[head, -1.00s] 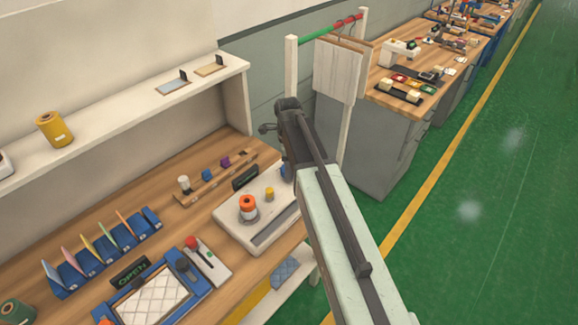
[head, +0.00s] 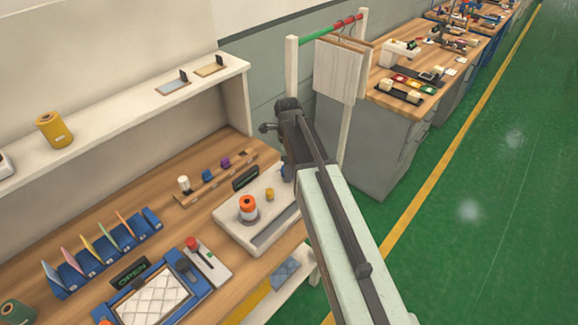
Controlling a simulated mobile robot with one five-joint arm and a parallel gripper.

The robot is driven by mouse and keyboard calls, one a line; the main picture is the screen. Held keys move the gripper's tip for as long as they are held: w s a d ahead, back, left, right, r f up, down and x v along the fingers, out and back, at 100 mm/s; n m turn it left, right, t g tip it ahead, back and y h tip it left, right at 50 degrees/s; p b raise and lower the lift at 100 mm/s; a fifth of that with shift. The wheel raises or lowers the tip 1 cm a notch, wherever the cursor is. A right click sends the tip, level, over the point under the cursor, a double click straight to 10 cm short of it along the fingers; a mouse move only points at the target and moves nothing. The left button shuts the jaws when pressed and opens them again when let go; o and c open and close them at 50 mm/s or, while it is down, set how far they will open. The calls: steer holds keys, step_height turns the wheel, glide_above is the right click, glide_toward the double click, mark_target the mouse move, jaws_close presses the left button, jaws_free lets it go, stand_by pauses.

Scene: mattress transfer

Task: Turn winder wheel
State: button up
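A white winder base (head: 232,233) sits on the wooden bench, left of my arm. It carries an orange-topped spool (head: 248,208), a small yellow bobbin (head: 269,195) and a dark slot along its front. A blue part (head: 288,172) at its right end shows only as a sliver beside my arm. It may be the wheel, but I cannot tell. My gripper (head: 268,127) seems to be at the dark far end of my arm, above and behind the base. Its fingers are too small and turned away to read. I see nothing held in it.
A blue frame with a quilted pad (head: 152,300), a red-knobbed lever plate (head: 208,262) and blue card holders (head: 105,250) fill the bench's left. A white shelf (head: 120,118) runs above. A rack with a hanging panel (head: 340,70) stands behind my arm. Green floor is free at right.

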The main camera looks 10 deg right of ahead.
steer(key=shift+r, duration=0.1)
step_height(320, 180, up, 8)
steer(key=p, duration=0.8)
steer(key=shift+f, duration=0.2)
steer(key=shift+s+f, duration=0.1)
steer(key=shift+s, duration=0.05)
steer(key=s+f+n+b, duration=0.2)
steer(key=s+n, duration=0.2)
steer(key=n, duration=0.2)
steer(key=s+f+n+b, duration=0.2)
steer(key=s+n, duration=0.3)
steer(key=n, duration=0.1)
steer(key=s+f+n+b, duration=0.2)
steer(key=s+n, duration=0.3)
steer(key=n, duration=0.1)
steer(key=shift+d+n, duration=0.3)
steer(key=shift+d, duration=0.1)
steer(key=shift+s+n, duration=0.25)
steer(key=shift+n, duration=0.55)
